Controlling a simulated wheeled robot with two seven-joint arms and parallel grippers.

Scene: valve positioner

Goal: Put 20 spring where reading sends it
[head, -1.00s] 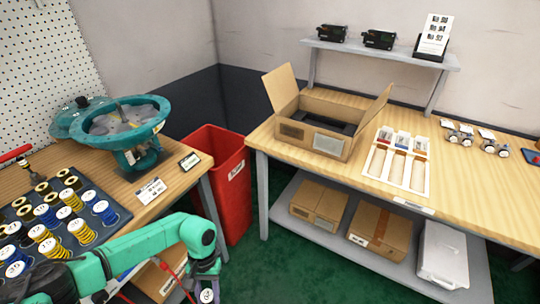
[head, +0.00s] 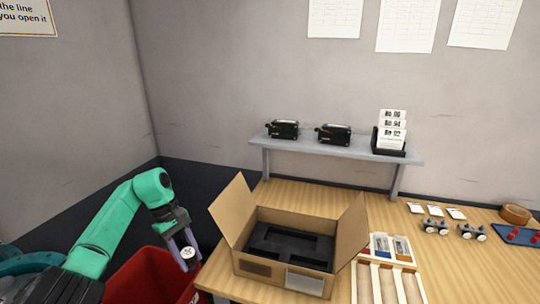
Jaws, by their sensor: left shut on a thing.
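My left gripper (head: 182,246) is shut on a small spring with a round white label (head: 187,254). It holds the spring above the red bin (head: 150,279), left of the open cardboard box (head: 284,248). The mark on the label is too small to read for sure. The box has black foam (head: 290,246) with cut-out slots inside. My right gripper is not in view.
A divided wooden tray (head: 388,277) with small parts stands right of the box. A grey shelf (head: 335,148) behind holds two black devices (head: 333,134) and a card holder (head: 390,140).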

